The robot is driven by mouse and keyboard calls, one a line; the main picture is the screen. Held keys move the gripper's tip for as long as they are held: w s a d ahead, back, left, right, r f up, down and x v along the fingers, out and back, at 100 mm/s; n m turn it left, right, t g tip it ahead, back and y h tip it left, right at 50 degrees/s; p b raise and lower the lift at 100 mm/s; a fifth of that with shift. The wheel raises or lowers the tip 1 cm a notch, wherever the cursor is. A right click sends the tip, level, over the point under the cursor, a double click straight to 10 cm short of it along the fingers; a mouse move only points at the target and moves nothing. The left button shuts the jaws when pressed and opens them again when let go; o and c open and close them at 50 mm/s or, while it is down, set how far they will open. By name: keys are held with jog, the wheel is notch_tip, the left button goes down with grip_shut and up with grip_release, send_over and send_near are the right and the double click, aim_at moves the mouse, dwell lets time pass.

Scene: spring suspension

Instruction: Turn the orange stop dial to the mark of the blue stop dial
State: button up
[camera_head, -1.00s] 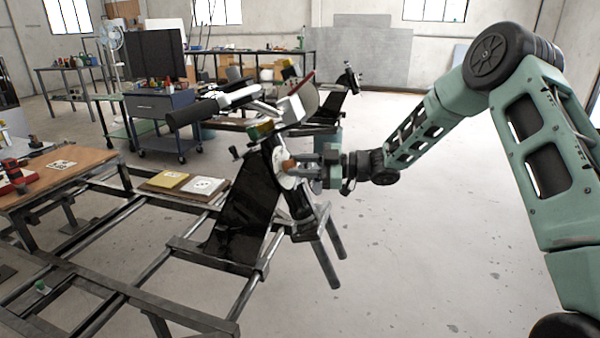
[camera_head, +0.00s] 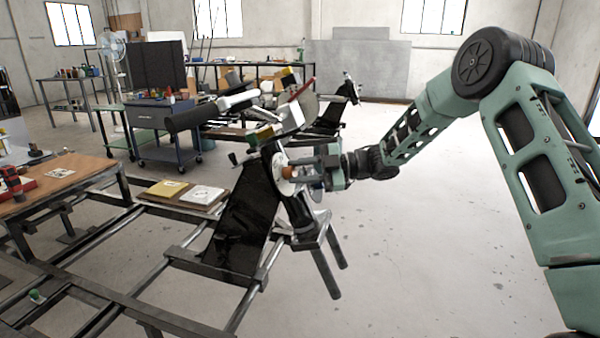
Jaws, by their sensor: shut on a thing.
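The orange stop dial (camera_head: 284,172) sits in front of a white disc (camera_head: 281,161) on the upper part of a dark metal fork frame. It is small and partly covered by my fingers. My gripper (camera_head: 294,169) reaches in from the right and is shut on the orange dial. A bluish part (camera_head: 317,185) shows just below my gripper. I cannot tell whether it is the blue stop dial. The marks on the dials are too small to read.
A dark panel (camera_head: 243,225) slopes down left of the fork onto a metal rail frame (camera_head: 185,262). A handlebar with a black grip (camera_head: 190,117) juts left above the dial. A wooden table (camera_head: 75,180) stands at the left. The floor at right is clear.

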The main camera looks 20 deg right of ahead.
jog(key=o, duration=1)
jog(key=shift+c, duration=0.2)
jog(key=v, duration=1.7)
jog(key=shift+d, duration=0.3)
